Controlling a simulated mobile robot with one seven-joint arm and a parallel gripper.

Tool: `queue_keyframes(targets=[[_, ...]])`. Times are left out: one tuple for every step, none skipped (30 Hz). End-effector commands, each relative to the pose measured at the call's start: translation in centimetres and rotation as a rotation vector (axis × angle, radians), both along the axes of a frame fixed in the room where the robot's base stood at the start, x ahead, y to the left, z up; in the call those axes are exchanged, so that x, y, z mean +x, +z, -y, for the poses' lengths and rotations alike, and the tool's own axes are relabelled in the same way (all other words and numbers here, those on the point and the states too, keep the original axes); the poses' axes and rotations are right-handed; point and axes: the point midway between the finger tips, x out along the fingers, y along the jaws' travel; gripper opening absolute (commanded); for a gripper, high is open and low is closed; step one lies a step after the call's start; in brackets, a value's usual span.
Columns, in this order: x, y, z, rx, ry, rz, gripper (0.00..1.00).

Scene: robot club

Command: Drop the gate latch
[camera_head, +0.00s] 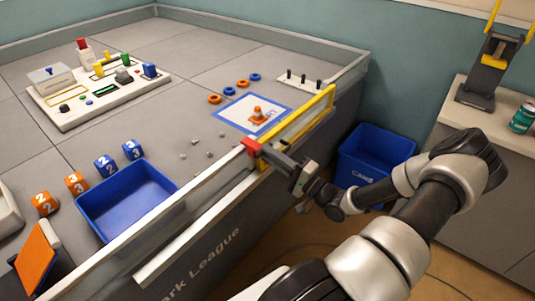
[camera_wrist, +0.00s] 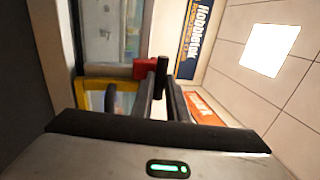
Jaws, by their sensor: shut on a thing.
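The red latch (camera_head: 250,146) sits on the wall rail at the near end of the yellow gate (camera_head: 311,112). The yellow gate stands in line with the field wall. My gripper (camera_head: 262,154) reaches in from the right, outside the wall, and is shut on the red latch. In the wrist view the red latch (camera_wrist: 146,68) shows at the tips of the dark fingers (camera_wrist: 158,79), with the yellow gate frame (camera_wrist: 96,84) to the left. The fingers hide part of the latch.
A blue tray (camera_head: 128,237) and numbered cubes (camera_head: 106,164) lie inside the wall. A small orange cone (camera_head: 257,113) stands on a blue-edged mat (camera_head: 228,116) behind the gate.

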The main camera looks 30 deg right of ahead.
Motion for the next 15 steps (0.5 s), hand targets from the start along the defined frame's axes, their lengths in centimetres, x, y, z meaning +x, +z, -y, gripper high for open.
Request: queue_keyframes(targets=[[0.19, 0.05, -0.19, 0.000, 0.004, 0.004, 0.00], [0.18, 0.05, -0.18, 0.001, 0.004, 0.006, 0.00], [0.17, 0.07, -0.18, 0.001, 0.004, 0.007, 0.00], [0.16, 0.07, -0.17, 0.000, 0.004, 0.007, 0.00], [0.17, 0.08, -0.17, 0.000, 0.004, 0.007, 0.00], [0.17, 0.08, -0.17, 0.000, 0.004, 0.007, 0.00], [0.17, 0.08, -0.17, 0.000, 0.004, 0.007, 0.00], [0.17, 0.08, -0.17, 0.000, 0.004, 0.007, 0.00], [0.18, 0.08, -0.18, 0.000, 0.004, 0.006, 0.00], [0.19, 0.07, -0.17, 0.000, 0.004, 0.006, 0.00], [0.19, 0.07, -0.17, 0.000, 0.004, 0.006, 0.00], [0.19, 0.07, -0.17, 0.000, 0.004, 0.006, 0.15], [0.18, 0.06, -0.16, 0.000, 0.004, 0.005, 0.20], [0.17, 0.05, -0.16, 0.000, 0.003, 0.005, 0.26], [0.15, 0.04, -0.13, 0.000, 0.003, 0.005, 0.32]])
